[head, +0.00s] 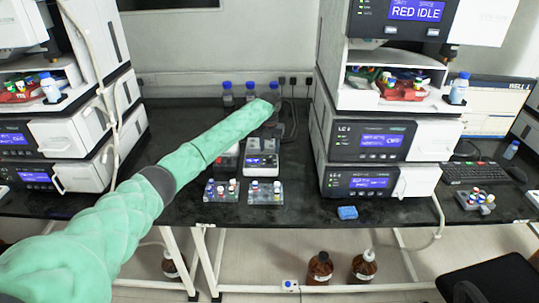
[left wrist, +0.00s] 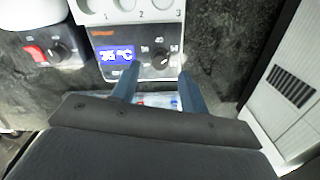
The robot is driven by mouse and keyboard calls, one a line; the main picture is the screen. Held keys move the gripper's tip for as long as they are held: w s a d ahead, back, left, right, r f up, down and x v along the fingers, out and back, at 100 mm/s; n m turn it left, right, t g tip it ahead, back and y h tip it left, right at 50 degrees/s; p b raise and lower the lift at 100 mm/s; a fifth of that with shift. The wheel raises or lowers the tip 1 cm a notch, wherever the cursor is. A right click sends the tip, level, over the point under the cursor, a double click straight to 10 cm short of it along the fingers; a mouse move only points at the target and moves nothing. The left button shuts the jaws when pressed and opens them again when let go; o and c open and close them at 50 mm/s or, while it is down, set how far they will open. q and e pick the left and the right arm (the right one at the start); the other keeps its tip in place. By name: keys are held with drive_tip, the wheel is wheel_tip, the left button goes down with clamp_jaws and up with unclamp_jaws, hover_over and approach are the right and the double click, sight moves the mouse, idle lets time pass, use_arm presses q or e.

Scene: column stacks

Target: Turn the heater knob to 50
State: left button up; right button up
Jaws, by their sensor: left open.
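The heater (head: 262,160) is a white block on the dark bench, partly behind my left arm in the head view. In the left wrist view the heater front (left wrist: 104,37) has a lit blue display (left wrist: 116,54), which seems to read 35 °C. The black heater knob (left wrist: 160,60) is right of the display, with small scale numbers around it. Where its mark points is too small to tell. My left gripper (left wrist: 159,74) is open, its two blue-grey fingertips on either side of the knob, just below it in the picture. Contact is not clear. My right gripper is not seen.
Left of the heater is another device with a red switch (left wrist: 35,53) and its own knob. Vial racks (head: 221,190) (head: 266,192) stand in front. Blue-capped bottles (head: 250,89) stand behind.

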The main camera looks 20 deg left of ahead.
sight(269, 157)
use_arm(q)
drive_tip(key=shift+r+b, duration=0.4)
drive_tip(key=shift+r, duration=1.65)
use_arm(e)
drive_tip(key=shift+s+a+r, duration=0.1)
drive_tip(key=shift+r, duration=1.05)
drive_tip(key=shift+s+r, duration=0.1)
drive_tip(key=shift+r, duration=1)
